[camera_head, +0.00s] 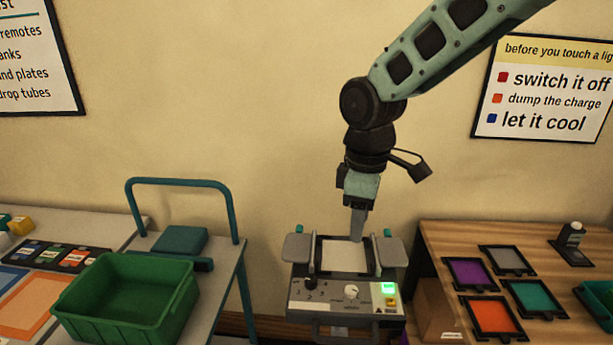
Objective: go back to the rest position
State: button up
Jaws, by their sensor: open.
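My gripper (357,236) hangs from my arm near the middle of the view and points straight down. It is open, and I see nothing held in it. Its fingers are seen nearly edge-on, just over the back part of a grey device (320,292). The device has a pale flat panel, grey side flaps, a knob and a lit green display. I cannot tell whether the fingertips touch the panel.
A green bin (130,300) stands on a cart with a teal handle (180,182) at left. A wooden table (450,240) at right holds several framed colour plates and a small dark holder (571,243). A cardboard box (437,312) stands beside the device. Open air surrounds my arm.

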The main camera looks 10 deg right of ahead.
jog(key=s+a+f+m+b, duration=0.1)
jog(key=s+a+f, duration=0.1)
jog(key=s, duration=0.8)
jog(key=s+a+f+m+b, duration=0.1)
jog(key=s+a, duration=0.3)
jog(key=s, duration=0.7)
jog(key=shift+a+f+m+y+b, duration=0.25)
jog(key=shift+f+m+b, duration=0.2)
jog(key=shift+m, duration=0.35)
jog(key=shift+w+r, duration=0.1)
jog(key=shift+w, duration=0.05)
